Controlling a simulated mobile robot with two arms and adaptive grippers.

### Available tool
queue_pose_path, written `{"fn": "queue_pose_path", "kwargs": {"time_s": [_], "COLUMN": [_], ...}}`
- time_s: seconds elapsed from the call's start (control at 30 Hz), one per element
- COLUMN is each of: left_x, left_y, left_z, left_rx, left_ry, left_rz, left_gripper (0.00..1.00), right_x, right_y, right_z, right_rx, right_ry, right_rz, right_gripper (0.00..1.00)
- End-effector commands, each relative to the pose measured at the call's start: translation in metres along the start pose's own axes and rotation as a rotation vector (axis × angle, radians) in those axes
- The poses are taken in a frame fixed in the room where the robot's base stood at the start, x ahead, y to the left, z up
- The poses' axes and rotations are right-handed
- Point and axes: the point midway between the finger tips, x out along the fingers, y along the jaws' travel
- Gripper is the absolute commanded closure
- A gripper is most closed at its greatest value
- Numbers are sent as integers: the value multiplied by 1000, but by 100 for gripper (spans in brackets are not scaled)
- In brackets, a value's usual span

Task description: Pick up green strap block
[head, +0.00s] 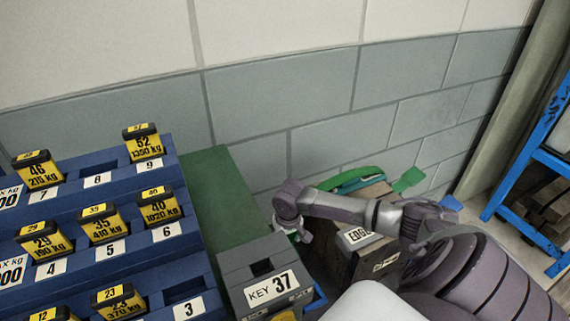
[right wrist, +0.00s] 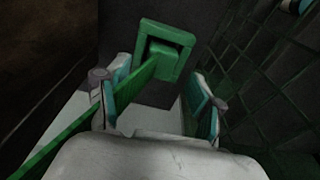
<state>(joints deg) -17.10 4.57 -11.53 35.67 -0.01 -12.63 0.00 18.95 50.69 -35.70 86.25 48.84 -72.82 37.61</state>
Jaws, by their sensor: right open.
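In the right wrist view a green block with a square, frame-like end (right wrist: 182,72) and a long green strap (right wrist: 60,145) lies ahead of my right gripper (right wrist: 160,92). The gripper is open, with a teal-padded finger on each side. The strap runs to the lower left, passing across the left finger in the picture. I cannot tell whether it touches. In the head view my right gripper (head: 297,234) points down beside the grey box, mostly hidden by my arm. Green pieces (head: 352,178) show behind my forearm; I cannot tell whether they belong to the block. My left gripper is not in view.
A blue stepped rack (head: 190,268) with yellow-labelled weight blocks stands at left. A grey box labelled KEY 37 (head: 245,272) is close to my right gripper. A box labelled EDGE (head: 352,262) stands under my forearm. A blue shelf frame (head: 530,155) is at right; a tiled wall is behind.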

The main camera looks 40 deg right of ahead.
Motion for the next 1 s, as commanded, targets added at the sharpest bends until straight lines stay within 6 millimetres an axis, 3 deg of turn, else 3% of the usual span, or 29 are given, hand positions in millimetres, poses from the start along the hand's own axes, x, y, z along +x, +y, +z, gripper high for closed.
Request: {"fn": "queue_pose_path", "kwargs": {"time_s": [0.2, 0.47, 0.83, 1.0], "left_x": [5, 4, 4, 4], "left_y": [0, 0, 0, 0], "left_z": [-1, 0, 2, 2], "left_rx": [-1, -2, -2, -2], "left_ry": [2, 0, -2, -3], "left_rz": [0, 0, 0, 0], "left_gripper": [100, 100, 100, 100], "right_x": [28, 30, 30, 29], "right_y": [0, 0, 0, 0], "right_z": [2, 2, 2, 2], "right_rx": [1, 0, 0, 0], "right_ry": [0, 0, 0, 1], "right_rz": [0, 0, 1, 0], "right_gripper": [33, 33, 93, 94]}}
